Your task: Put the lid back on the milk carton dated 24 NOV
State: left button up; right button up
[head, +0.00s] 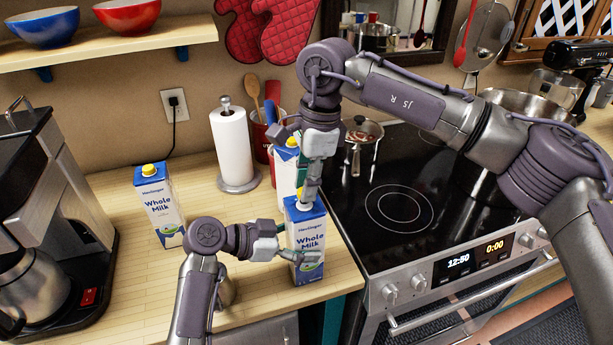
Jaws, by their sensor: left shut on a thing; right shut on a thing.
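A blue and white Whole Milk carton (308,238) stands upright at the counter's front right, near the stove. My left gripper (286,252) is shut on its lower body. A white spout (303,205) shows on its top. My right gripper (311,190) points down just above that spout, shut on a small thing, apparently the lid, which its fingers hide. I cannot tell whether the lid touches the spout. A second carton (163,212) with a yellow lid stands at the left. A third carton (286,172) with a yellow lid stands behind the held one. No date is readable.
A coffee maker (48,190) fills the left counter. A paper towel roll (231,145) and a red utensil crock (264,140) stand at the back. The black stove (395,205) adjoins the right, with a small pan (363,130) on it. Bare counter (215,205) lies between the cartons.

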jog(key=shift+f, duration=0.35)
jog(key=shift+f, duration=0.5)
dwell(0.3)
